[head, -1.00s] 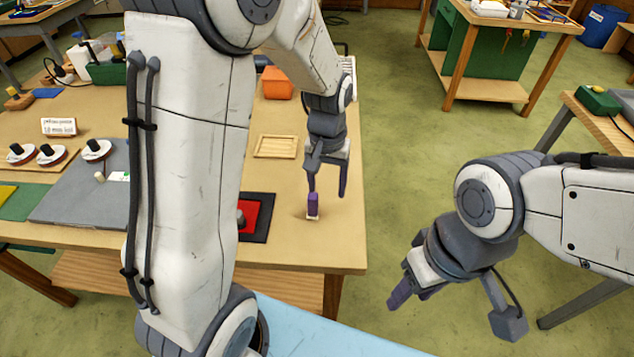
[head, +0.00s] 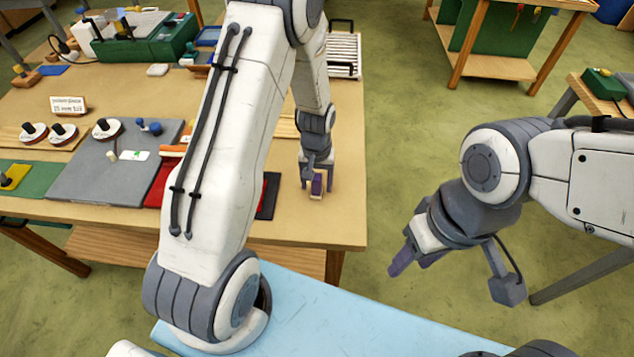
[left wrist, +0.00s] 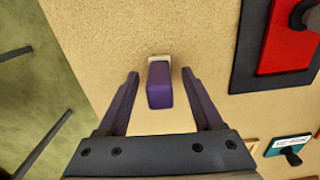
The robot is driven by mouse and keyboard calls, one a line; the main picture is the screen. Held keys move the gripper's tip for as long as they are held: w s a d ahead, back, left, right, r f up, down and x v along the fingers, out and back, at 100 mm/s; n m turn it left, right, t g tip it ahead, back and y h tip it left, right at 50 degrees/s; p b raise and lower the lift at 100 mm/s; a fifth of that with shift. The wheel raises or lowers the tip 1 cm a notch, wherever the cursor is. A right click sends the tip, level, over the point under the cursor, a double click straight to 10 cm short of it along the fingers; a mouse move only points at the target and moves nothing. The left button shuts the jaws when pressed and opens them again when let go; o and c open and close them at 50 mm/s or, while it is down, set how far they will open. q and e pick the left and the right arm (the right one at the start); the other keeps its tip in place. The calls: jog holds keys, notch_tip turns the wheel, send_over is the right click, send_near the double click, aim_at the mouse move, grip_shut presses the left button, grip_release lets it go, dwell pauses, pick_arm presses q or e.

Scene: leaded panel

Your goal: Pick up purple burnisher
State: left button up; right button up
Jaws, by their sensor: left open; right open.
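The purple burnisher (head: 317,186) stands on the tan bench top near its right edge, with a pale piece at its base. In the left wrist view the burnisher (left wrist: 160,86) lies between the two purple fingers of my left gripper (left wrist: 160,80), with a gap on each side. My left gripper (head: 317,185) is open and low around the burnisher in the head view. My right gripper (head: 408,262) hangs over the floor at the right, away from the bench; it is open and holds nothing that I can see.
A red pad on a dark mat (left wrist: 243,75) lies beside the burnisher. A grey mat (head: 90,185), several round-based black-knobbed tools and a small sign (head: 68,105) are further left. My left arm hides part of the bench. Green floor lies beyond the bench's right edge.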

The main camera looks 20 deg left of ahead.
aim_at(317, 176)
pick_arm(q)
jog(key=shift+f, duration=0.45)
grip_shut()
jog(key=shift+r, duration=0.15)
jog(key=shift+w+r+b, duration=0.1)
jog(key=shift+r+b, duration=0.2)
jog(key=shift+r, duration=0.3)
notch_tip(317, 176, up, 3)
jog(key=shift+f+b, duration=0.15)
jog(key=shift+b, duration=0.4)
jog(key=s+d+r+b, duration=0.2)
jog(key=s+d+r, duration=0.4)
jog(key=d, duration=0.3)
jog(key=shift+s+d+r+b, duration=0.25)
jog(key=shift+d+r+b, duration=0.05)
jog(key=shift+d+r, duration=0.15)
